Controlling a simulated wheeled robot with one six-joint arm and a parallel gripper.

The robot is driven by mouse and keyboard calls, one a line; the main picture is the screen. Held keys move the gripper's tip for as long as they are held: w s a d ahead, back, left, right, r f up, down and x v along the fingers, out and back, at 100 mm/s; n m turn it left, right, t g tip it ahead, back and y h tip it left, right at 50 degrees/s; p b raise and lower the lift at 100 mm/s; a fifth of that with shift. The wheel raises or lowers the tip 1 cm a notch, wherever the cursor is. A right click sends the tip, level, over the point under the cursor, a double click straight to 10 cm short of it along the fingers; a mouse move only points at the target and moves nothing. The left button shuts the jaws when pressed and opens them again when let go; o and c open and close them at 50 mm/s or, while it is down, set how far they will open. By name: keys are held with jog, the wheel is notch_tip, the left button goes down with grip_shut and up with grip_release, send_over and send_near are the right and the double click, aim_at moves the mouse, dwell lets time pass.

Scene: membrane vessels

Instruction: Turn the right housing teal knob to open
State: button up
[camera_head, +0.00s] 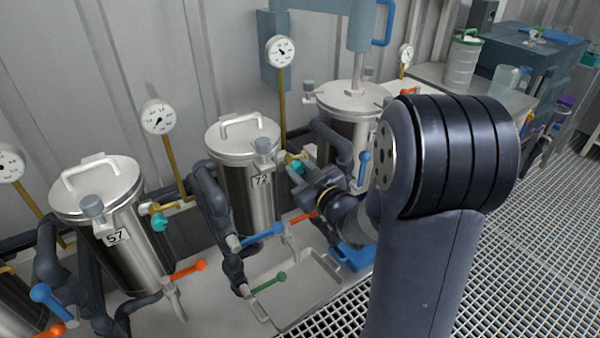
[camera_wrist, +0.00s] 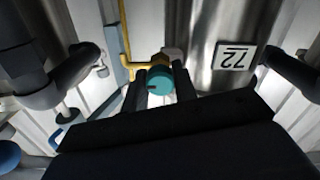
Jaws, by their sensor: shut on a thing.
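A teal knob (camera_head: 298,167) sits on a brass fitting just right of the steel housing labelled 72 (camera_head: 248,185). My gripper (camera_head: 294,162) reaches it from the right and is shut on it. In the wrist view the teal knob (camera_wrist: 160,81) shows between the two fingers, with a dark mark on its face and the brass fitting (camera_wrist: 158,60) behind it. The 72 label (camera_wrist: 235,57) appears upside down there. Another teal knob (camera_head: 159,221) sits beside the housing labelled 57 (camera_head: 118,236). My arm partly hides a third housing (camera_head: 347,98) farther right.
Pressure gauges (camera_head: 280,51) stand on brass pipes behind the housings. Dark pipes (camera_head: 205,190) and a blue lever (camera_head: 263,236), an orange lever (camera_head: 188,269) and a green lever (camera_head: 268,283) crowd the space around them. Grating floor (camera_head: 530,240) is clear at the right.

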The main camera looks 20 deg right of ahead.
jog(key=n+b, duration=0.1)
jog(key=b, duration=0.1)
jog(key=n+b, duration=0.4)
jog(key=shift+f+b, duration=0.3)
jog(key=n+b, duration=1.1)
jog(key=n, duration=0.1)
jog(key=shift+r+n, duration=0.1)
jog(key=shift+n, duration=0.3)
jog(key=n+b, duration=0.3)
jog(key=n, duration=0.2)
jog(key=shift+r+b, duration=0.1)
jog(key=shift+b, duration=0.25)
jog(key=o, duration=1)
jog(key=shift+r, duration=0.1)
jog(key=shift+s, duration=0.1)
